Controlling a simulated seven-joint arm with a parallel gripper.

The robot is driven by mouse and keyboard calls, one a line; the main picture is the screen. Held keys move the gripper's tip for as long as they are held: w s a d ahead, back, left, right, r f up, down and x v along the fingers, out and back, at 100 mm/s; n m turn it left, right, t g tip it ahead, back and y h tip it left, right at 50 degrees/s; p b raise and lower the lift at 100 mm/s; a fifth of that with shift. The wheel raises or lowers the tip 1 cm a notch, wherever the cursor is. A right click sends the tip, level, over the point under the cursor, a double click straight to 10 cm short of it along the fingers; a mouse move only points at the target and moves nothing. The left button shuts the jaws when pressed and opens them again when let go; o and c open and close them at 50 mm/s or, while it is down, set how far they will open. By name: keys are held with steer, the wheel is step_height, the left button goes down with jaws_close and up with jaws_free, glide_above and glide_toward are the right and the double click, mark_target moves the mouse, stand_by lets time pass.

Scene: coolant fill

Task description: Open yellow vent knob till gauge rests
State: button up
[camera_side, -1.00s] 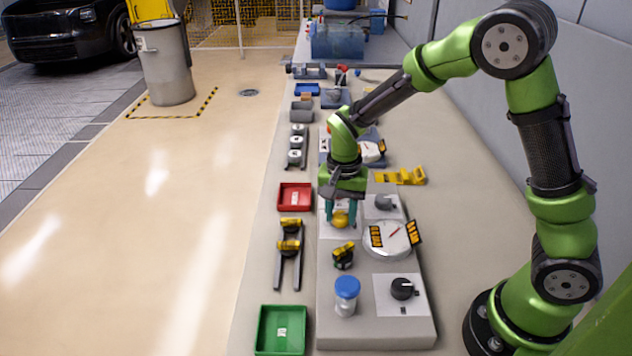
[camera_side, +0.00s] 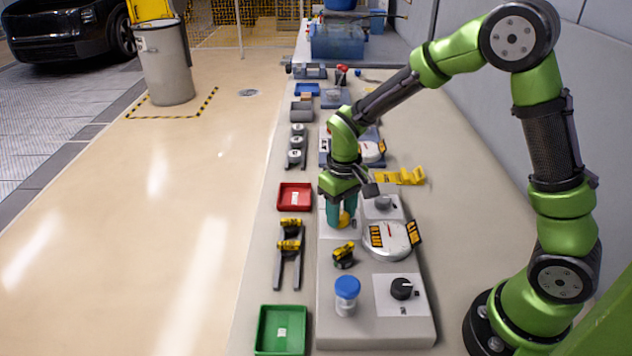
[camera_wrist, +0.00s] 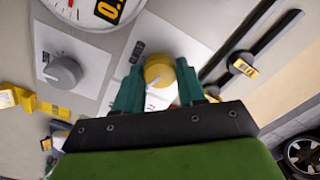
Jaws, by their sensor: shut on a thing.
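The yellow vent knob (camera_wrist: 159,71) sits on a white plate in the wrist view, with a pale pointer mark on its face. My gripper (camera_wrist: 158,82) has its teal fingers shut on the knob, one on each side. In the side view my gripper (camera_side: 341,218) points down at the knob (camera_side: 344,219), which is partly hidden by the fingers. The round white gauge (camera_side: 389,240) with a red needle and yellow-black labels stands just in front and to the right. Only its edge shows in the wrist view (camera_wrist: 100,12). The needle's exact reading is too small to tell.
A grey knob (camera_side: 383,203) stands right of the yellow one. A black knob (camera_side: 402,288) and a blue-capped clear jar (camera_side: 346,294) are nearer on the panel. A yellow-black knob (camera_side: 343,257) sits between. Red (camera_side: 295,196) and green (camera_side: 281,330) trays lie left.

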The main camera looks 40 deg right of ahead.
mark_target(341, 215)
steer(key=shift+n, duration=0.6)
steer(key=o, duration=1.1)
steer(key=shift+c, duration=0.2)
steer(key=shift+r, duration=0.15)
step_height(341, 215, up, 17)
steer(key=shift+f, duration=0.2)
